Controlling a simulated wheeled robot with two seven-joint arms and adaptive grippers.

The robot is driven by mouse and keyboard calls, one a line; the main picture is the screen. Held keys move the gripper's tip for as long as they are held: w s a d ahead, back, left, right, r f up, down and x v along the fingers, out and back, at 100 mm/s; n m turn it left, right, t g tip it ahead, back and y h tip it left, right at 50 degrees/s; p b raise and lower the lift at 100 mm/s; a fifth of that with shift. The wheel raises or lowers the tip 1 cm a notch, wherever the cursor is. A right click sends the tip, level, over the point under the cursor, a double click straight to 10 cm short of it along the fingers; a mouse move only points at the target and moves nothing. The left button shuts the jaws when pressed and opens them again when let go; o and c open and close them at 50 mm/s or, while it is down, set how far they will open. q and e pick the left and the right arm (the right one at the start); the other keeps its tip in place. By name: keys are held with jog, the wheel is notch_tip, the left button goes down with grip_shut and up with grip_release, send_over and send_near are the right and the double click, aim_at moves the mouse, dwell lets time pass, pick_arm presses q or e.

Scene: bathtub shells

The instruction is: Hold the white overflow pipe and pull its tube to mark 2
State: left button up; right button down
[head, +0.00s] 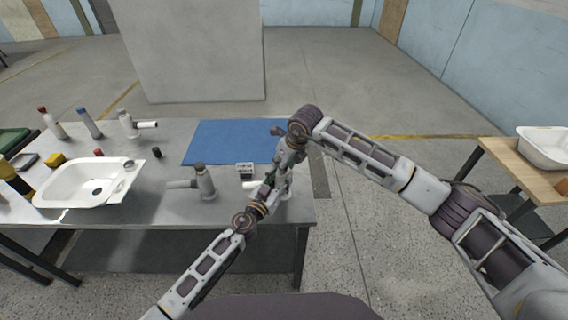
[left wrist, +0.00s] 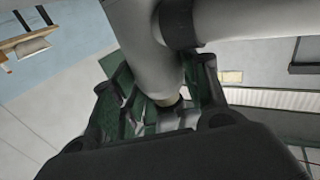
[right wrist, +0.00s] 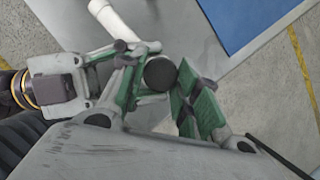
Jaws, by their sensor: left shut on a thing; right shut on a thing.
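The white overflow pipe shows in the head view as a white side tube (head: 250,185) beside my grippers, mostly hidden by them. My left gripper (head: 270,188) is shut around its body (left wrist: 148,55) in the left wrist view, where a dark collar (left wrist: 178,22) joins the side tube (left wrist: 250,20). My right gripper (right wrist: 160,90) comes from above, with its green-padded fingers either side of the pipe's round black top (right wrist: 160,72). It is shut on the pipe's upper end. The white side tube (right wrist: 115,18) points away from the fingers. No mark 2 can be read.
A grey pipe (head: 206,183) stands left of my grippers, near a small marked block (head: 245,170). A blue mat (head: 232,142) lies behind. A white basin (head: 75,185), a second white pipe (head: 128,122) and bottles (head: 88,122) stand further left. A wooden table (head: 520,170) stands right.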

jog(key=shift+r, duration=2.1)
jog(key=shift+w, duration=0.1)
jog(key=c, duration=1)
grip_release()
jog(key=shift+r, duration=0.1)
jog(key=v, duration=1.1)
jog(key=shift+s+r, duration=0.25)
jog(key=shift+r, duration=0.05)
jog(key=shift+d, duration=0.15)
